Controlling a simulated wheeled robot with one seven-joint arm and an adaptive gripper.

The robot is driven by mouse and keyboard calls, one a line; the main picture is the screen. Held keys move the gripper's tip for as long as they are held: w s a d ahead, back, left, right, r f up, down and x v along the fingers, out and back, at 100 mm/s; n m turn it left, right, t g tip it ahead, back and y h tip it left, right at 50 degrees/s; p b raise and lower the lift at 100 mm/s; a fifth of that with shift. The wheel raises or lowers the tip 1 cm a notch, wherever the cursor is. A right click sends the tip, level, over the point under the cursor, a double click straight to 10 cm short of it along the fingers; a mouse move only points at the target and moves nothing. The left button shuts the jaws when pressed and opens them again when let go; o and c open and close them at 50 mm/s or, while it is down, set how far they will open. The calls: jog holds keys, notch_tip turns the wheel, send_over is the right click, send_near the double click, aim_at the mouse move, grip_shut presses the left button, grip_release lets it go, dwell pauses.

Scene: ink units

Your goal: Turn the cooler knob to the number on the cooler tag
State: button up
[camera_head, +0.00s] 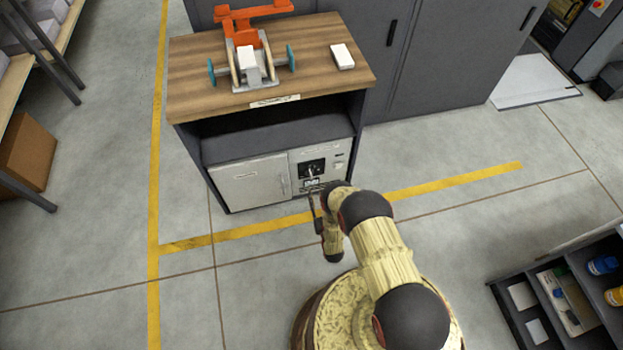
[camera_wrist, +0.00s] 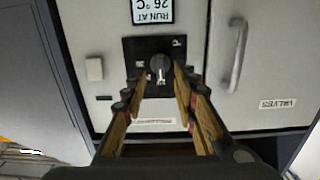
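The cooler knob (camera_wrist: 159,66) is a dark round knob with a pale pointer on a black dial plate (camera_wrist: 132,50), shown upside down in the wrist view. The pointer faces toward the bottom of that picture. The dial marks are too small to read surely. The cooler tag (camera_wrist: 152,11) reads "RUN AT 26 °C", also inverted. My gripper (camera_wrist: 159,78) is open, its fingers on either side of the knob; I cannot tell whether they touch it. In the head view the dial plate (camera_head: 311,166) is on the cabinet's lower right front, with my gripper (camera_head: 313,184) just in front.
A white door with a handle (camera_wrist: 237,55) and a "VALVES" label (camera_wrist: 277,104) is beside the dial panel. A small pale switch (camera_wrist: 94,69) is on the other side. The wooden cabinet top (camera_head: 200,60) holds an orange press (camera_head: 247,40) and a white block (camera_head: 342,56).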

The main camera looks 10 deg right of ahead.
aim_at(312, 179)
jog(key=shift+t, duration=0.3)
jog(key=shift+w+r+b, duration=0.2)
jog(key=shift+w+b, duration=0.25)
jog(key=shift+w, duration=0.9)
jog(key=shift+w+r+b, duration=0.2)
jog(key=shift+w+b, duration=0.25)
jog(key=shift+w, duration=0.85)
jog(key=shift+w+r+b, duration=0.2)
jog(key=shift+w+b, duration=0.25)
jog(key=shift+w, duration=0.9)
jog(key=shift+c, duration=1)
grip_shut()
